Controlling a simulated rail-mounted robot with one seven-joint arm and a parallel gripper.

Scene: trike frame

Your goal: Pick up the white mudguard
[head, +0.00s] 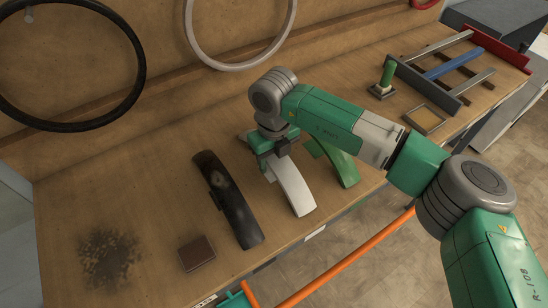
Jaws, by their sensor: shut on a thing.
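The white mudguard (291,186) is a curved strip on the wooden workbench, between a black mudguard (231,201) on its left and a green mudguard (344,161) on its right. My gripper (275,158) is over the upper half of the white mudguard and shut on it. My wrist and gripper hide part of its far end. I cannot tell whether the mudguard is lifted or still touching the bench.
A brown block (197,253) and a dark stain (110,258) are at the bench's front left. A green-handled tool (386,80), a small tray (424,119) and a frame rack (455,66) are at the right. An orange bar (345,259) runs along the front. Wheel rims hang behind.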

